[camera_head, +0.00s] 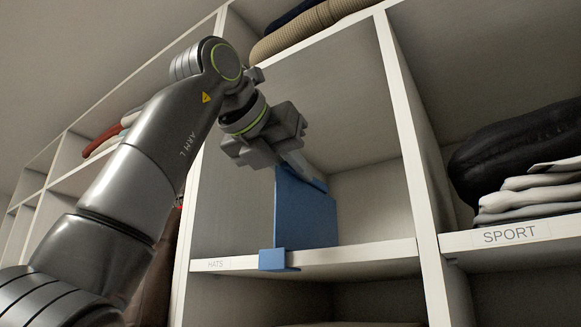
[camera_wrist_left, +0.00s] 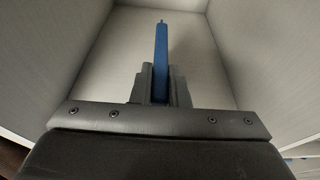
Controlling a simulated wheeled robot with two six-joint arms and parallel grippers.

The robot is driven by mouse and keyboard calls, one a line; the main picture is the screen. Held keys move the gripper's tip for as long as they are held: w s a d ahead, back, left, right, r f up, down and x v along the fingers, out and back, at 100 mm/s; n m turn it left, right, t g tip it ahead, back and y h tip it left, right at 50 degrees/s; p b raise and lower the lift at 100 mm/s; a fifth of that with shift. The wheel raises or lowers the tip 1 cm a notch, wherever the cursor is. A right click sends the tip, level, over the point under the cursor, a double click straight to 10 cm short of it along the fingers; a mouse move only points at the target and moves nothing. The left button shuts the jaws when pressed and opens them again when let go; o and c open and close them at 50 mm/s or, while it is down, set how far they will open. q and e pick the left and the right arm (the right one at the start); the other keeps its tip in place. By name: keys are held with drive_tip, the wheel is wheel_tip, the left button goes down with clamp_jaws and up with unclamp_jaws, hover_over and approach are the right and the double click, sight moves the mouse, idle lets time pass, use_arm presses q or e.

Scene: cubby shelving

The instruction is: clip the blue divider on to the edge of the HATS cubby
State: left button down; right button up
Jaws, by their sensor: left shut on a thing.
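The blue divider (camera_head: 303,215) stands upright in the HATS cubby in the head view. My left gripper (camera_head: 290,160) is shut on the top of the divider, inside the cubby. In the left wrist view the divider (camera_wrist_left: 161,62) shows edge-on between the two fingers (camera_wrist_left: 160,88). My right gripper is not in view.
Upright walls bound the cubby, with a white post (camera_head: 412,150) on the right. The SPORT cubby beyond it holds folded clothes (camera_head: 530,190) and a dark item (camera_head: 515,140). A rolled tan item (camera_head: 310,28) lies on the shelf above. The HATS cubby is otherwise clear where visible.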

use_arm(q)
drive_tip(key=shift+w+d, duration=0.2)
drive_tip(key=shift+w, duration=0.05)
drive_tip(key=c, duration=1.3)
unclamp_jaws()
drive_tip(key=shift+s+a, duration=0.25)
drive_tip(key=b+v, duration=0.2)
drive_tip(key=v, duration=1.4)
drive_tip(key=shift+s+a+r+b, duration=0.2)
drive_tip(key=shift+s+b, duration=0.1)
drive_tip(key=shift+b, duration=0.1)
